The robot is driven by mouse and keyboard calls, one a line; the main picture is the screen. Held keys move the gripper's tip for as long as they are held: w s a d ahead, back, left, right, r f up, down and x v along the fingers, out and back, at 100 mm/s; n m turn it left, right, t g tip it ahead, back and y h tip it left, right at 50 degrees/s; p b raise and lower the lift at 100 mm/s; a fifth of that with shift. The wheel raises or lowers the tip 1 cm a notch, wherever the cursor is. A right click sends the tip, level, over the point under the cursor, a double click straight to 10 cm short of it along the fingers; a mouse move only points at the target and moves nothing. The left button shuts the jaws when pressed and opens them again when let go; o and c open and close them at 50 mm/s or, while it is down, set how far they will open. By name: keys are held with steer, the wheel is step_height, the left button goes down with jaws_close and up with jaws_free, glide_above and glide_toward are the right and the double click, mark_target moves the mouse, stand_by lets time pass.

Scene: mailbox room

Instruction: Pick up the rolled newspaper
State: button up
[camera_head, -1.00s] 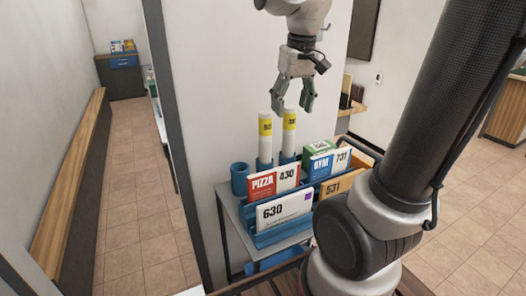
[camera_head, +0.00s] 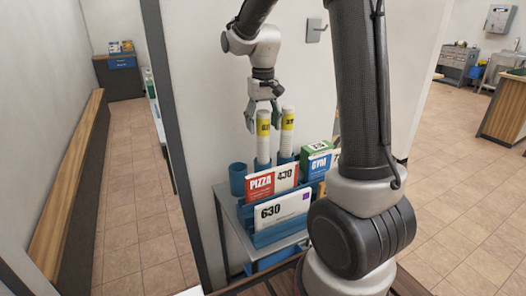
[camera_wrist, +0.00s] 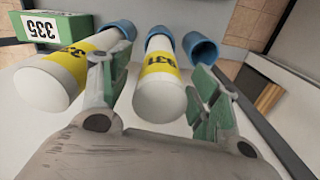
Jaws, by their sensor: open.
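Two white rolled newspapers with yellow bands stand upright in blue cups. The left one (camera_head: 263,148) is beside an empty blue cup; the right one (camera_head: 287,140) is close to it. My gripper (camera_head: 263,119) is open at the top of the left newspaper, its fingers on either side. In the wrist view that newspaper, with its band marked 931 (camera_wrist: 160,85), lies between the green-padded fingers of my gripper (camera_wrist: 160,72). The other newspaper (camera_wrist: 65,72) is just outside the left finger. I cannot tell whether any finger touches paper.
An empty blue cup (camera_head: 238,178) stands to the left. In front are a PIZZA 430 card (camera_head: 270,182), a 630 card (camera_head: 283,208) and a blue rack (camera_head: 275,236). A green box (camera_head: 316,148) is to the right. A white wall (camera_head: 205,70) rises behind.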

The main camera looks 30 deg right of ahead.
steer(key=shift+f, duration=0.95)
jaws_close()
